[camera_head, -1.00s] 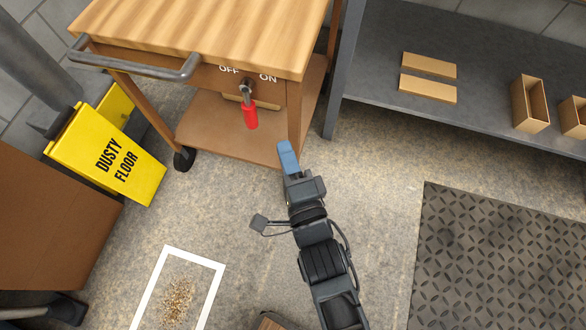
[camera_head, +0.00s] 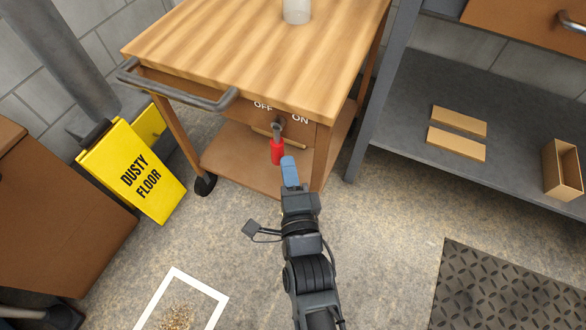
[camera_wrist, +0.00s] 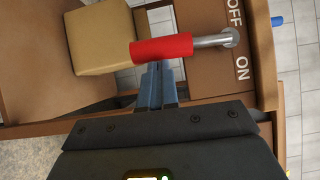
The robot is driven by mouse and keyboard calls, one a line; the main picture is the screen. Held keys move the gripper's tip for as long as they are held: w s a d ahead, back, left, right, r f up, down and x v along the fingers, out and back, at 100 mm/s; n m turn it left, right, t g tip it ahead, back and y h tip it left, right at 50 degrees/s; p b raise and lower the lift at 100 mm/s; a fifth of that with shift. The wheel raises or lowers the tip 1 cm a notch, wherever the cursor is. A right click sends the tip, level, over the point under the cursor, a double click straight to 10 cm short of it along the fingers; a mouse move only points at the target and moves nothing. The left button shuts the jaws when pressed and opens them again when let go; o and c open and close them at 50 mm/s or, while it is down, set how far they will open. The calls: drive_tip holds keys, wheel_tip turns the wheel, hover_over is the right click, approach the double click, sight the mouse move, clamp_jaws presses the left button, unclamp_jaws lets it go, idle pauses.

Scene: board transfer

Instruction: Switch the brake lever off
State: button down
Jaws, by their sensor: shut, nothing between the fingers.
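The brake lever (camera_head: 277,150) has a red grip on a metal stem and is mounted on the front of a wooden cart (camera_head: 245,60). It hangs almost straight down, between the OFF label (camera_head: 263,105) on the left and the ON label (camera_head: 300,118) on the right. My gripper (camera_head: 289,165) has blue fingers, shut and empty, just right of the red grip. In the wrist view, the fingertips (camera_wrist: 160,75) are right beside the red grip (camera_wrist: 162,49), on its ON side. I cannot tell whether they touch it.
A yellow dusty floor sign (camera_head: 133,170) stands left of the cart. A grey shelf (camera_head: 400,120) with wooden pieces is at the right. A box (camera_wrist: 100,38) lies behind the lever in the wrist view. Open floor lies in front of the cart.

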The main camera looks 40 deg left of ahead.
drive_tip(key=shift+a+f+b, duration=0.1)
drive_tip(key=shift+f+b, duration=0.05)
drive_tip(key=shift+b, duration=0.15)
drive_tip(key=shift+a+m+b, duration=0.2)
drive_tip(key=shift+m+b, duration=0.1)
drive_tip(key=shift+b, duration=0.25)
drive_tip(key=shift+s+a+f+b, duration=0.1)
drive_tip(key=shift+f+b, duration=0.05)
drive_tip(key=shift+b, duration=0.2)
drive_tip(key=m+b, duration=0.1)
drive_tip(key=a+m+t+b, duration=0.1)
drive_tip(key=shift+s+a+f+y+b, duration=0.15)
drive_tip(key=shift+a+f+y+b, duration=0.1)
drive_tip(key=shift+y+b, duration=0.15)
drive_tip(key=shift+s+a+r, duration=0.1)
drive_tip(key=shift+s+a, duration=0.05)
drive_tip(key=shift+a, duration=0.45)
drive_tip(key=shift+s+a+r, duration=0.1)
drive_tip(key=shift+s+a, duration=0.05)
drive_tip(key=shift+a, duration=0.5)
